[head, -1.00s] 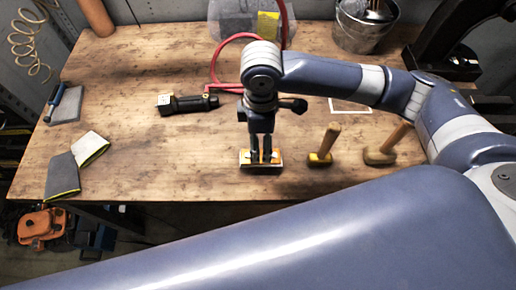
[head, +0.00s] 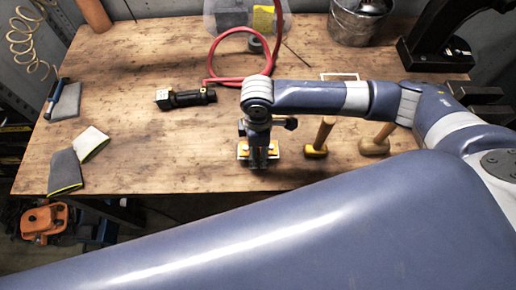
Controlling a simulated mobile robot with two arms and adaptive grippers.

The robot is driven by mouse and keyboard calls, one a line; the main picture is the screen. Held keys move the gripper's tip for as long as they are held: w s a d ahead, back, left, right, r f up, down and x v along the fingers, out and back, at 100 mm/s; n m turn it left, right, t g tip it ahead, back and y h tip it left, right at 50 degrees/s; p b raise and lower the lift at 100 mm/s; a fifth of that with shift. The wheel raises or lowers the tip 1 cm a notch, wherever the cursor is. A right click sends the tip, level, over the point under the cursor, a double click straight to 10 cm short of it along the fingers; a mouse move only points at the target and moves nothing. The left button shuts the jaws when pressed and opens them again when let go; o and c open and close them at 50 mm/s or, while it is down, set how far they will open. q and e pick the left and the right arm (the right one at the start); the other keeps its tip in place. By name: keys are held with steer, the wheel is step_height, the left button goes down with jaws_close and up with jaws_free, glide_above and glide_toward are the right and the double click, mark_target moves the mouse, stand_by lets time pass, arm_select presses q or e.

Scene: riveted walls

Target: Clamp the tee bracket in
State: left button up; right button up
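My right gripper (head: 258,160) points down at the front middle of the table, in the head view. A small yellow and silver piece (head: 242,149), which may be the tee bracket, lies directly under and around its fingertips. The fingers and wrist hide most of this piece. The fingers look close together, but I cannot tell whether they grip it. My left gripper is not in view.
A black machine (head: 437,45) and a bucket (head: 358,22) stand back right. The left-middle wooden table (head: 160,150) is clear.

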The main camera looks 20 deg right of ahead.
jaws_close()
steer(key=shift+r, duration=0.1)
